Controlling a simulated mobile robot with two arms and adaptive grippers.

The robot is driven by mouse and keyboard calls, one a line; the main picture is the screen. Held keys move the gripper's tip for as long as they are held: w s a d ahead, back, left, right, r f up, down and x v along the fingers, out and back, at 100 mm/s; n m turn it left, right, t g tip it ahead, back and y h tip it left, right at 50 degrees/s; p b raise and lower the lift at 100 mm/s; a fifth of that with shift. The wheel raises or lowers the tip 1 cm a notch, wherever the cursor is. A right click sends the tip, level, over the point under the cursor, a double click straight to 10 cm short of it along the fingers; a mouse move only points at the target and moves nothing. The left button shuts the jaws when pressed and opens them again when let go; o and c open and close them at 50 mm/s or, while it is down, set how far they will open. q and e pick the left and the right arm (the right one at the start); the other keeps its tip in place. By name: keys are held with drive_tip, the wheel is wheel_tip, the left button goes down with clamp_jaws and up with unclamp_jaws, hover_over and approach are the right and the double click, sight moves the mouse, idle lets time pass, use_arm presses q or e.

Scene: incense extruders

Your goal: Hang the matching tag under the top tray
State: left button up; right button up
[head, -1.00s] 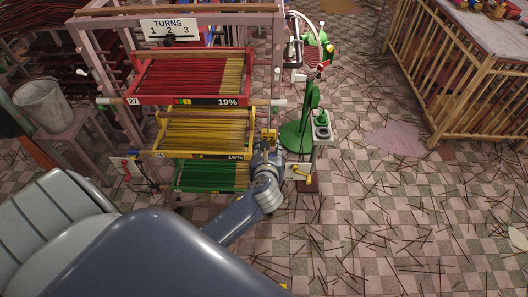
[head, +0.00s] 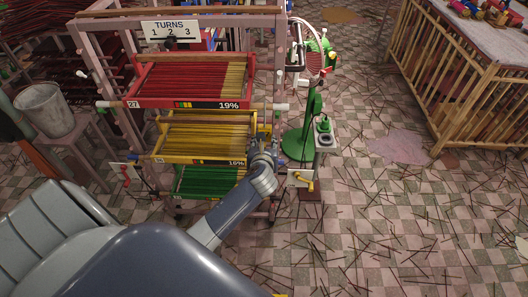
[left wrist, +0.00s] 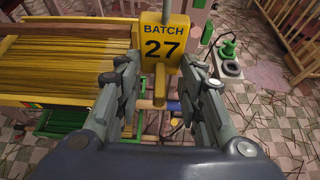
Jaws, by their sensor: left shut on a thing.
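The red top tray (head: 190,82) holds red and yellow sticks. Its front rail shows 27 at the left end and 19% near the right. In the left wrist view a yellow tag (left wrist: 164,50) reads BATCH 27, with a grey hook (left wrist: 167,12) above it. My left gripper (left wrist: 158,92) is shut on the tag's lower yellow part between its fingers; the exact contact is partly hidden. In the head view my left gripper (head: 263,150) is beside the right end of the yellow middle tray (head: 200,135), below the top tray. My right gripper is not in view.
A green tray (head: 205,182) sits lowest in the rack. A TURNS 1 2 3 sign (head: 171,31) is above. A green stand (head: 306,135) is close on the right. A bucket (head: 46,108) is at left. Sticks litter the open floor at right.

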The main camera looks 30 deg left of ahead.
use_arm(q)
drive_tip(key=shift+w+a+f+b, duration=0.1)
drive_tip(key=shift+w+a+b, duration=0.35)
drive_tip(key=shift+w+b, duration=0.25)
drive_tip(key=shift+w+a+f+b, duration=0.1)
drive_tip(key=shift+w+a+b, duration=0.4)
drive_tip(key=shift+w, duration=0.3)
drive_tip(key=shift+f+b, duration=0.35)
drive_tip(key=shift+f, duration=0.6)
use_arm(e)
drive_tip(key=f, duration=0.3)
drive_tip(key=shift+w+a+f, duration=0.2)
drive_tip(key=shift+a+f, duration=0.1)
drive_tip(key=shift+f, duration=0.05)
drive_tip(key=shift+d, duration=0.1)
use_arm(q)
drive_tip(key=o, duration=1)
drive_tip(key=shift+o, duration=0.8)
drive_tip(key=shift+o, duration=0.9)
